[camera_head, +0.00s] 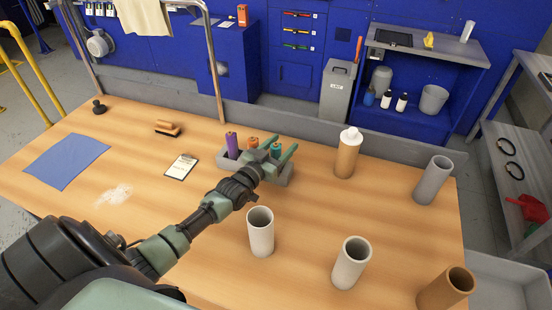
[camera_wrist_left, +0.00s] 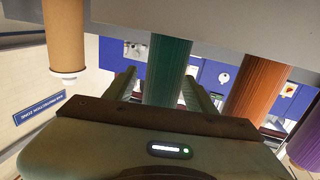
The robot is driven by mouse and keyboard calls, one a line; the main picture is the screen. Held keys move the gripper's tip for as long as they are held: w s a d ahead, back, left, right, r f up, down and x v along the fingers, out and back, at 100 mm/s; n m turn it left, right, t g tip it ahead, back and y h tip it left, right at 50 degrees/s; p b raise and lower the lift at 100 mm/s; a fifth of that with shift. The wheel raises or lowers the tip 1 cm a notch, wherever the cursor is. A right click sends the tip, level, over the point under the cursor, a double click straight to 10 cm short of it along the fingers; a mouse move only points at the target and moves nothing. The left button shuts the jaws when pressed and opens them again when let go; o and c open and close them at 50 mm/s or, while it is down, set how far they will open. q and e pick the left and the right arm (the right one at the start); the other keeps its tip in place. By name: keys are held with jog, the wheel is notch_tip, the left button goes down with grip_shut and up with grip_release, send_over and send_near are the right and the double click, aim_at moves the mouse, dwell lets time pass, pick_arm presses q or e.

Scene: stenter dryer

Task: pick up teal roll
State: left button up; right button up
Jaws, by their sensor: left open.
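The teal roll (camera_head: 277,149) stands in a grey tray (camera_head: 228,161) on the wooden table, partly hidden by my left gripper (camera_head: 281,152). In the left wrist view the teal roll (camera_wrist_left: 167,65) shows between the two green fingers of the left gripper (camera_wrist_left: 160,90), which is open. Whether the fingers touch the roll I cannot tell. An orange roll (camera_head: 252,142) and a purple roll (camera_head: 232,144) stand beside it in the same tray; the orange roll (camera_wrist_left: 257,95) and purple roll (camera_wrist_left: 306,130) also show at right in the wrist view. My right gripper is out of view.
A tan cylinder with a white top (camera_head: 347,155) stands right of the tray. Pale tubes (camera_head: 261,233), (camera_head: 351,264), a grey tube (camera_head: 432,181) and a brown tube (camera_head: 445,291) stand nearer and right. A clipboard (camera_head: 181,167), brush (camera_head: 167,128) and blue cloth (camera_head: 66,161) lie left.

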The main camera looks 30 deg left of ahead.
pick_arm(q)
jog(key=shift+s, duration=0.1)
jog(key=shift+c, duration=0.3)
grip_shut()
